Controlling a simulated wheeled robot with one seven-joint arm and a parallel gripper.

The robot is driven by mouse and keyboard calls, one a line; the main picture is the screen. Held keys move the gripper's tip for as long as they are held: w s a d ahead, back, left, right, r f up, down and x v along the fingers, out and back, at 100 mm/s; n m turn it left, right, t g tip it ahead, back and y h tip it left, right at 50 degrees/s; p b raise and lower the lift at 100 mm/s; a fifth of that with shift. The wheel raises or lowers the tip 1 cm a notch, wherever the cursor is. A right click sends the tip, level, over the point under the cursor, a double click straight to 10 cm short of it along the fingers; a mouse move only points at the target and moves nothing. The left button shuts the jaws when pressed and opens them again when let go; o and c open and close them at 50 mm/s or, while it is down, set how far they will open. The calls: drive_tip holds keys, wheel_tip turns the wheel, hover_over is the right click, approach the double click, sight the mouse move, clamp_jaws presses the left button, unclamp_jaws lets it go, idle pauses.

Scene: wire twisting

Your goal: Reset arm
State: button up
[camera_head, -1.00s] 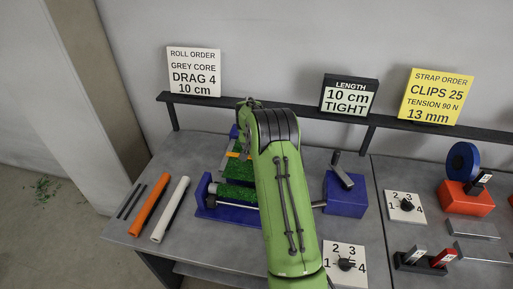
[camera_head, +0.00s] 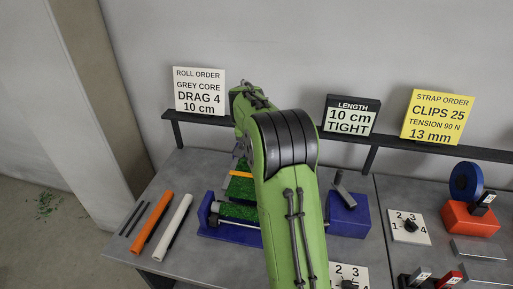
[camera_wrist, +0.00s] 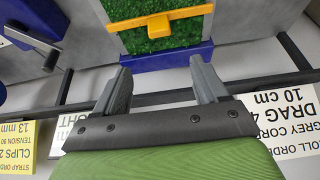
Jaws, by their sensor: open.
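My green arm reaches over the middle of the table in the head view and hides part of the blue fixture (camera_head: 228,231). My gripper (camera_wrist: 160,80) shows in the wrist view with its two grey fingers apart and nothing between them. In the head view the gripper is mostly hidden by the arm. Beyond the fingertips in the wrist view are a green mat (camera_wrist: 165,35) with a yellow slider (camera_wrist: 152,25) across it and a blue edge (camera_wrist: 165,58). A blue block with a crank handle (camera_head: 348,214) stands right of the arm.
An orange rod (camera_head: 152,222) and a white rod (camera_head: 172,227) lie at the table's left. A dark rail (camera_head: 370,140) carries the roll order sign (camera_head: 199,92), length sign (camera_head: 350,115) and strap order sign (camera_head: 437,117). A dial plate (camera_head: 408,227) and orange block (camera_head: 470,219) are at right.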

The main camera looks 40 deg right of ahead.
idle(0.3)
drive_tip(key=s+a+r+n+t+y, duration=0.1)
drive_tip(key=s+a+r+n, duration=0.1)
drive_tip(key=s+a+r, duration=0.45)
drive_tip(key=s+a+r+n+t, duration=0.1)
drive_tip(key=s+a+r+n, duration=0.2)
drive_tip(key=s+a, duration=0.5)
drive_tip(key=s+a+f+n+y, duration=0.1)
drive_tip(key=s+a+n, duration=0.1)
drive_tip(key=s+a, duration=0.2)
drive_tip(key=s+a+f+n+y, duration=0.1)
drive_tip(key=s+a, duration=0.4)
drive_tip(key=s, duration=0.6)
drive_tip(key=shift+f+n+t, duration=0.3)
drive_tip(key=shift+f+n, duration=0.25)
drive_tip(key=shift+n, duration=0.25)
drive_tip(key=shift+a, duration=0.1)
